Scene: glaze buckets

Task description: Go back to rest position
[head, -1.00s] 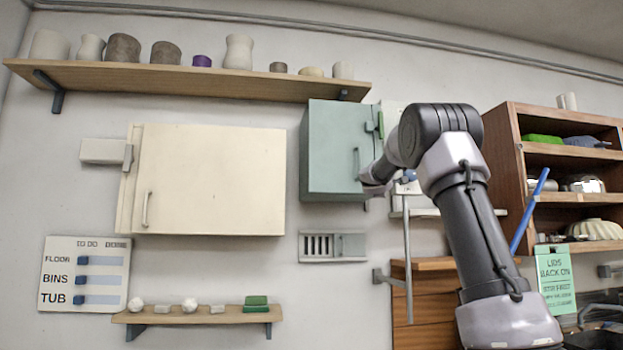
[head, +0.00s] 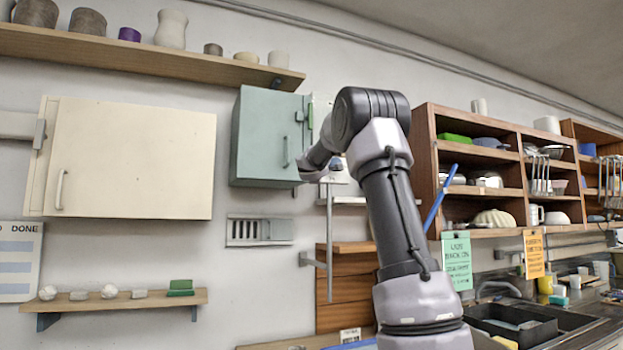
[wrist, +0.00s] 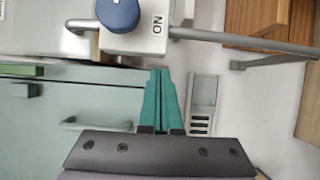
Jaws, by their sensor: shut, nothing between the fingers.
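My gripper (wrist: 160,105) shows in the wrist view as two teal fingers lying together, with nothing between them. In front of the fingertips is a light metal fixture with a blue round knob (wrist: 118,12) and dark lettering. In the head view my arm reaches up and bends away to the left, beside the green-grey wall cabinet (head: 263,137); the gripper itself is hidden or too small to make out there. The cabinet's door and handle (wrist: 95,123) lie left of the fingers in the wrist view, apart from them as far as I can see.
A cream cabinet (head: 133,160) hangs at the left, under a shelf (head: 150,58) of pots. Wooden shelving (head: 427,160) with bowls stands right of my arm, above a sink (head: 520,322). A metal rail (head: 329,245) and a wall vent (head: 260,231) are near the arm. Bare wall shows between them.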

